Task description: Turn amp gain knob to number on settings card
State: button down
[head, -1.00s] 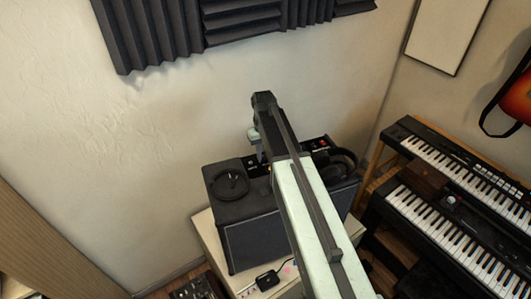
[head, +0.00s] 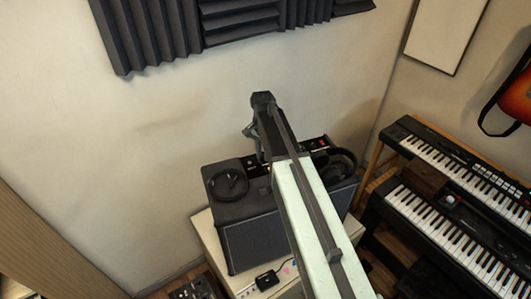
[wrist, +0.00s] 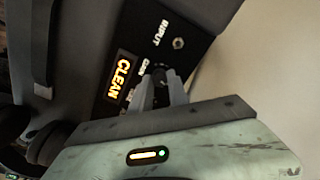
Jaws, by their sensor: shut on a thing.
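The amp (head: 240,207) stands on a pale cabinet, with its dark control panel (wrist: 125,75) along the top rear edge. In the wrist view the panel carries the words INPUT and CLEAN, a round jack, and a small label between them that is partly covered. My gripper (wrist: 163,80) is shut on a dark knob (wrist: 160,69) beside that small label, between CLEAN and the jack. The fingers hide most of the knob, so its pointer and numbers cannot be read. In the head view my arm covers the knob. I cannot make out a settings card.
Headphones (head: 340,163) rest on the amp's right end, and a coiled cable (head: 230,184) lies on its left top. A small black box (head: 267,280) sits on the cabinet (head: 213,242) in front. Two keyboards (head: 450,215) stand at right. The wall is close behind the amp.

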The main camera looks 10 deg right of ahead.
aim_at(262, 156)
jog(key=shift+w+m, duration=0.15)
jog(key=shift+m, duration=0.65)
jog(key=shift+a, duration=0.1)
jog(key=c, duration=1.3)
grip_release()
jog(key=shift+o, duration=0.2)
notch_tip(262, 156, up, 8)
jog(key=p, duration=0.8)
jog(key=shift+f, duration=0.1)
